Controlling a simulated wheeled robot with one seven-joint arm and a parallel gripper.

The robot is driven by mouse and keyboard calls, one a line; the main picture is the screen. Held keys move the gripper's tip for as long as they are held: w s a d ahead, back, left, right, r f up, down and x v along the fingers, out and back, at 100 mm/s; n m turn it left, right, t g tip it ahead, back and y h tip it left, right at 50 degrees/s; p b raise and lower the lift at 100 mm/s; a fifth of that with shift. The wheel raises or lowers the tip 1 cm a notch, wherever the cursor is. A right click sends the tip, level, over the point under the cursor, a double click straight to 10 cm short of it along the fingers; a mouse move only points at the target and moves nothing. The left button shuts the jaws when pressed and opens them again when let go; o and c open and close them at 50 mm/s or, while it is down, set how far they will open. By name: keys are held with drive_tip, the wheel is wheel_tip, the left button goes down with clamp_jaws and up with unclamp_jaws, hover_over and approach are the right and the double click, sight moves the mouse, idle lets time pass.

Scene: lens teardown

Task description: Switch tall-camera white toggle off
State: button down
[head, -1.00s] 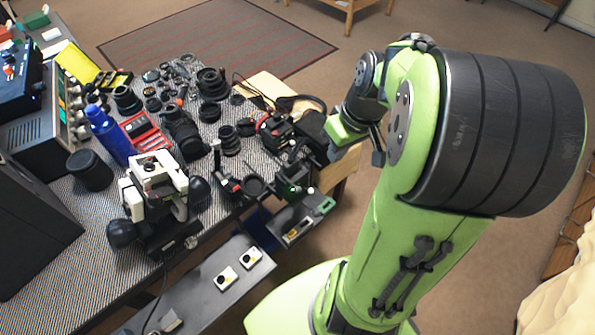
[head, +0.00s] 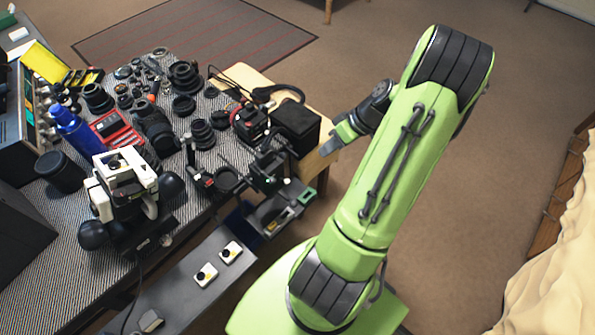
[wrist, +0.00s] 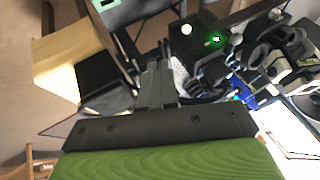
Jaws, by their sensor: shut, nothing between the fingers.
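A black housing (wrist: 204,36) at the top of the wrist view carries a small white round knob (wrist: 187,29), likely the white toggle, and a lit green light (wrist: 216,40). In the head view a small white spot (head: 287,181) shows on the dark camera rig (head: 268,165) at the table's right edge. I cannot tell the toggle's position. My gripper (wrist: 155,82) is shut and empty, with its fingertips below and left of the knob in the wrist view, apart from it. In the head view my gripper (head: 331,146) is right of the rig, partly hidden by my arm.
A black box (head: 297,127) stands on a wooden surface (head: 325,154) beside my gripper. A white-and-black camera (head: 124,180), lenses and a blue bottle (head: 75,131) crowd the patterned table. A grey shelf (head: 190,278) holds two white switch units.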

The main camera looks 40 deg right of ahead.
sight(284, 180)
drive_tip(key=w+a+f+b, duration=0.2)
drive_tip(key=w+a+f, duration=0.1)
drive_tip(key=a+f, duration=0.4)
drive_tip(key=shift+w+f, duration=0.4)
drive_tip(key=shift+f, duration=0.05)
